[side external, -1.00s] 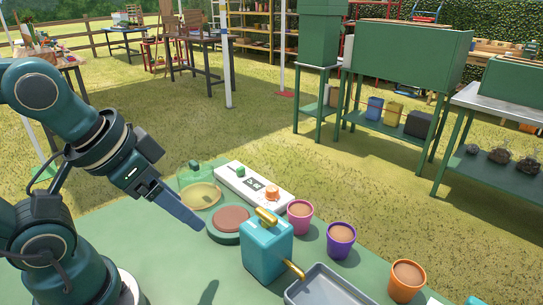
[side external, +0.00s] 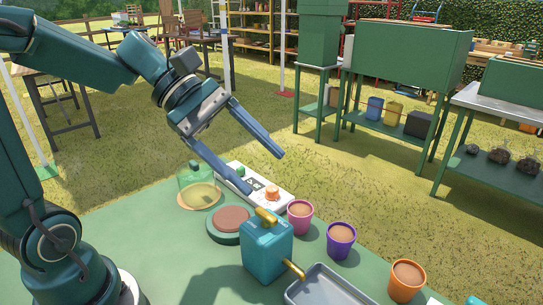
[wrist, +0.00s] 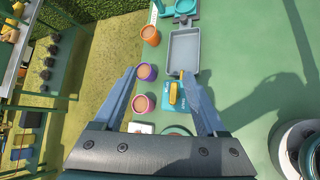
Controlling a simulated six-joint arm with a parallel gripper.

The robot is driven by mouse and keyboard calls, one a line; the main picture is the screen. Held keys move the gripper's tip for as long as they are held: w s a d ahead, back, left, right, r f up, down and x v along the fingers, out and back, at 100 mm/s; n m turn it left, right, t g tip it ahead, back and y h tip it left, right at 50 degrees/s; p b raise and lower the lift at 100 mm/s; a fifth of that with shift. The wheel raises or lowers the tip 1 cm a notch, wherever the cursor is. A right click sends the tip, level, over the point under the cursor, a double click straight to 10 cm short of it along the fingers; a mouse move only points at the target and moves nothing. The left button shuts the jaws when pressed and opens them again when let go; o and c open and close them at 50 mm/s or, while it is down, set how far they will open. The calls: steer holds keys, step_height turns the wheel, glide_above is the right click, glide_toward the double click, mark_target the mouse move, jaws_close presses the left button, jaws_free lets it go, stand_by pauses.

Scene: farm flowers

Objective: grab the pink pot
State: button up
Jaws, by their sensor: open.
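The pink pot (side external: 300,217) stands upright on the green table, filled with brown soil, just right of the teal watering can. In the wrist view the pink pot (wrist: 142,104) shows near the left finger, inside the gap between the fingers. My gripper (side external: 264,173) is open and empty, raised above the white device and behind the pot in the side view. In the wrist view my gripper (wrist: 159,74) has its fingers spread wide. Nothing is between them at finger height.
The teal watering can (side external: 266,252) with a gold handle stands close beside the pink pot. A purple pot (side external: 341,241), an orange pot (side external: 406,281) and a grey tray (side external: 325,290) lie to the right. A white device (side external: 236,184) and glass dome (side external: 197,186) are behind.

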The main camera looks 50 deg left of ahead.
steer(key=w+a+n+t+h, duration=0.1)
steer(key=w+a+n+t, duration=0.4)
steer(key=w+a+n, duration=0.45)
glide_toward(289, 209)
steer(key=shift+w+d+f+n, duration=0.2)
steer(key=shift+w+d+n, duration=0.05)
steer(key=shift+w+d, duration=0.3)
steer(key=shift+w+d+f+n, duration=0.25)
steer(key=shift+w+d, duration=0.25)
steer(key=shift+d, duration=0.15)
steer(key=x, duration=0.6)
steer(key=shift+d+f, duration=0.15)
steer(key=shift+d, duration=0.05)
steer(key=shift+x, duration=2.8)
steer(key=shift+w+r, duration=0.15)
steer(key=shift+r, duration=0.05)
steer(key=c, duration=1.1)
steer(key=shift+o, duration=0.2)
